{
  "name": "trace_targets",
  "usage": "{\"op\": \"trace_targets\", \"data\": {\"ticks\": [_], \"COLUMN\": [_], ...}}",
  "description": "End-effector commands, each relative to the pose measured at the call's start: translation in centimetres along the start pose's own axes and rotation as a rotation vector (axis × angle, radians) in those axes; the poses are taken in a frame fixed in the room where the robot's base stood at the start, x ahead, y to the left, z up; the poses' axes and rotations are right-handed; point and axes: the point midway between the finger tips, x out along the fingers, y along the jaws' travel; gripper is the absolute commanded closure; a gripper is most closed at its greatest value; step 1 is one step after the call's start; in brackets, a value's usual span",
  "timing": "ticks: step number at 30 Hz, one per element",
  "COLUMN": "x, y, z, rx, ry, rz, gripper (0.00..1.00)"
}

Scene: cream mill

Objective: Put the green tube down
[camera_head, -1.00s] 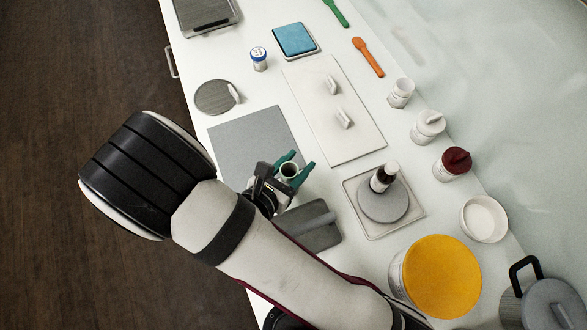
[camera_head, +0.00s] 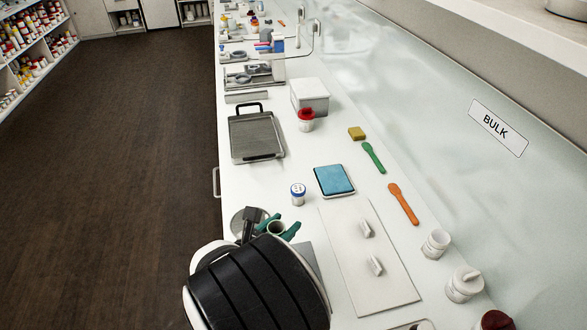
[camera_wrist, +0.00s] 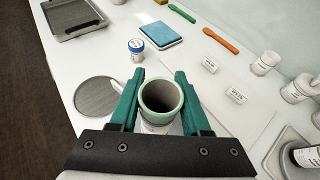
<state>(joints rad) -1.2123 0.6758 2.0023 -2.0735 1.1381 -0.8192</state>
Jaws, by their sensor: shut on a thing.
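The green tube (camera_wrist: 160,97) is an open-topped cylinder with a pale green rim and a dark, empty-looking inside. It is upright between the two green fingers of my gripper (camera_wrist: 160,75), which is shut on it.
The round grey plate (camera_wrist: 98,97) lies left of the tube. A blue-capped jar (camera_head: 298,194), a blue pad (camera_head: 334,180) and a grey tray (camera_head: 255,137) stand farther along.

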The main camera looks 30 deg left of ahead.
Motion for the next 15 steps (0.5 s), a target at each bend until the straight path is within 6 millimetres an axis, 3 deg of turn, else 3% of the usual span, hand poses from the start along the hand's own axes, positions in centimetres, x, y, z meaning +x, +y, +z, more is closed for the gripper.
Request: {"op": "trace_targets", "data": {"ticks": [3,6,12,15], "x": [5.1,9.1,14.1,15.0], "y": [4.3,6.8,8.1,8.8], "z": [3.3,6.4,10.8,11.1], "rx": [-0.056,-0.109,-0.177,-0.188], "ry": [-0.003,-0.003,-0.002,0.001], "rz": [0.121,0.227,0.361,0.387], "gripper": [1.00,1.00,1.00,1.00]}}
